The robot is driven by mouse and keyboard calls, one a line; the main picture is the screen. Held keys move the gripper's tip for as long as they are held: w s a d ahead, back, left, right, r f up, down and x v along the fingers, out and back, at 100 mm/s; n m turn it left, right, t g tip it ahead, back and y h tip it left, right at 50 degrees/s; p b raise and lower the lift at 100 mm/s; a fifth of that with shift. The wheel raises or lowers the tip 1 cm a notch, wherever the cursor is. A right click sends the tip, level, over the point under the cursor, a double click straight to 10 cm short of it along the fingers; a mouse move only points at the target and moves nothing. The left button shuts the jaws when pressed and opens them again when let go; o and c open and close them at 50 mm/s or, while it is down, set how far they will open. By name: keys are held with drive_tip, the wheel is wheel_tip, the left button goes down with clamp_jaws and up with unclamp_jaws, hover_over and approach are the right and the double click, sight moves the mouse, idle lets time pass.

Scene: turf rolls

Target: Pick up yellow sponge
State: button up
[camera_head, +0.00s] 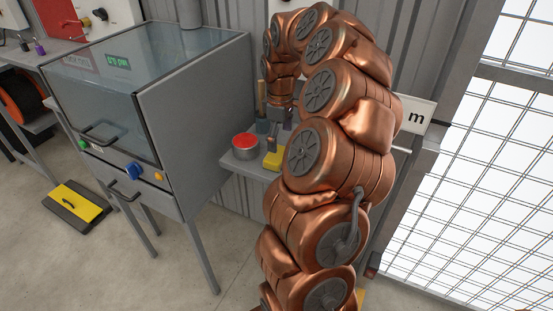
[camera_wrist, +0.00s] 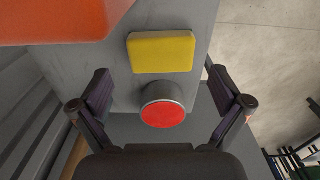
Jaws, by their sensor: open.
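The yellow sponge (camera_head: 273,161) lies flat on a small grey shelf (camera_head: 230,163) by the wall, its right part hidden behind my arm in the head view. It shows whole in the wrist view (camera_wrist: 161,52). My gripper (camera_wrist: 159,80) is open and empty above the shelf. Its fingers are spread to either side of the tin, with the sponge a little beyond the fingertips. In the head view the gripper is partly hidden.
A container with an upright wooden handle (camera_head: 262,100) stands at the back of the shelf. A grey cabinet with a glass hood (camera_head: 195,100) is left of the shelf. A large orange shape (camera_wrist: 60,18) fills the wrist view's upper left. Mesh fencing (camera_head: 480,190) stands at right.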

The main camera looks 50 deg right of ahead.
sight(277, 154)
drive_tip(key=shift+w+a+f+p, duration=0.1)
drive_tip(key=shift+w+f+p, duration=0.1)
drive_tip(key=shift+f, duration=0.95)
drive_tip(key=shift+w+a+f+p, duration=0.1)
drive_tip(key=shift+f+p, duration=0.05)
drive_tip(key=shift+f, duration=0.95)
drive_tip(key=shift+w+f+p, duration=0.15)
drive_tip(key=shift+f+p, duration=0.05)
drive_tip(key=shift+f, duration=0.95)
drive_tip(key=shift+c, duration=0.2)
drive_tip(key=c, duration=0.7)
drive_tip(key=shift+r, duration=0.1)
drive_tip(key=shift+c, duration=0.2)
drive_tip(key=shift+r+b, duration=0.4)
drive_tip(key=shift+r, duration=1.25)
drive_tip(key=s+a+b, duration=0.1)
drive_tip(key=s+a, duration=0.1)
drive_tip(key=s, duration=0.5)
drive_tip(key=s+a+r+b, duration=0.1)
drive_tip(key=s+a, duration=0.2)
drive_tip(key=s, duration=0.5)
drive_tip(key=shift+a+r+b, duration=0.2)
drive_tip(key=shift+r+b, duration=0.1)
drive_tip(key=shift+b, duration=0.05)
